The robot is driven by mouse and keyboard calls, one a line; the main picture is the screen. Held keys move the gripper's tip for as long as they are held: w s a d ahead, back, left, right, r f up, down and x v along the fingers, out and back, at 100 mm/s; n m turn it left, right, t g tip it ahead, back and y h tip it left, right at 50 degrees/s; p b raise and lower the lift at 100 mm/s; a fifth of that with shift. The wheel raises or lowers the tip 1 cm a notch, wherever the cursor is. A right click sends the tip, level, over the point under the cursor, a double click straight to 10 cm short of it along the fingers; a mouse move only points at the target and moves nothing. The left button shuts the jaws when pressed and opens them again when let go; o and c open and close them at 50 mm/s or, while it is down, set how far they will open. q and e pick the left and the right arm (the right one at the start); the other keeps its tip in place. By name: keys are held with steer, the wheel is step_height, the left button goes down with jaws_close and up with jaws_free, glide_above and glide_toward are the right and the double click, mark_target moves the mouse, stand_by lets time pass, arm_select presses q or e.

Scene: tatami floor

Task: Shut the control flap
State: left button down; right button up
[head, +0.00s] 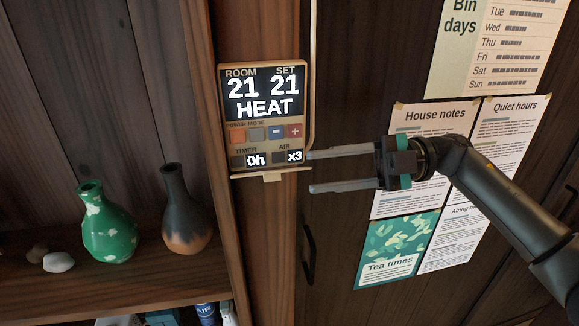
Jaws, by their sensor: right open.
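The control panel (263,117) is mounted on a wooden post, its lit screen reading room 21, set 21, HEAT. Its buttons and the timer and air readouts are uncovered. A thin beige strip with a small tab (272,178) runs along the panel's bottom edge; it looks like the control flap seen nearly edge-on, hanging open, but its face is hidden. My right gripper (310,172) comes in from the right, open and empty. Its fingers point left, with tips just right of the panel's lower right corner; whether they touch it I cannot tell. My left gripper is out of view.
A shelf (130,277) on the left holds a green vase (107,222), a dark vase (184,210) and pale stones (58,262). Papers (433,117) hang on the dark door at right, which has a black handle (308,255). A beige line (314,70) runs beside the panel.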

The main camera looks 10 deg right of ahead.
mark_target(271, 176)
steer(key=shift+a+p, duration=0.45)
steer(key=shift+a, duration=2.35)
steer(key=shift+c, duration=0.4)
jaws_close()
